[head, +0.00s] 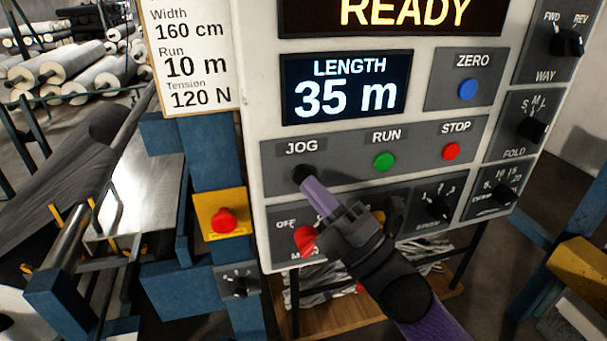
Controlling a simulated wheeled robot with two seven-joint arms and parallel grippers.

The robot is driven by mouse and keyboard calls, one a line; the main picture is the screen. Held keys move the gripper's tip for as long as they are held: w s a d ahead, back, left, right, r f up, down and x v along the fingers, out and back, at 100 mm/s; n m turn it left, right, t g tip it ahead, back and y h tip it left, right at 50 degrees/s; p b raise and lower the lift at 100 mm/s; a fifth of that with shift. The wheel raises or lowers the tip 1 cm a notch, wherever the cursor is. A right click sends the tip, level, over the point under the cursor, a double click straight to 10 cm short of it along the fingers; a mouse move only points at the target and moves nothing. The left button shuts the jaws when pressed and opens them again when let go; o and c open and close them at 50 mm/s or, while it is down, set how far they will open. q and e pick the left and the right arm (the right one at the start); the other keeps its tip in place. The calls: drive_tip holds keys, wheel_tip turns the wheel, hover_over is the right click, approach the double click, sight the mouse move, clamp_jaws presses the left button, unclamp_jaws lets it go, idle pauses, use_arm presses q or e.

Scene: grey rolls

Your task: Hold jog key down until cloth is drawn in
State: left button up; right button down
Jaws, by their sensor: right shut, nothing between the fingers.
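The jog key, under the label JOG (301,147) on the grey control panel, is mostly covered by my gripper's tip. My right gripper (305,178) comes in from the lower right, shut and empty, with its dark tip at the key. I cannot tell how far the key is pressed. The top display (405,12) reads READY and the length display (345,84) reads 35 m. Dark grey cloth (45,215) lies on the machine at the left, beside a long roller (105,160). My left gripper is out of view.
Green RUN (384,161) and red STOP (452,151) buttons sit right of the key; blue ZERO (467,89) is above. A red mushroom button (223,220) on a yellow box is at left. A card (190,60) reads 160 cm, 10 m, 120 N.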

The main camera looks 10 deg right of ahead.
drive_tip(key=shift+w, duration=0.35)
drive_tip(key=shift+w, duration=0.4)
idle(0.6)
drive_tip(key=shift+s, duration=0.1)
idle(4.8)
drive_tip(key=shift+s, duration=0.7)
drive_tip(key=shift+s+d+p, duration=0.1)
drive_tip(key=shift+s+p, duration=0.55)
drive_tip(key=shift+s, duration=1.85)
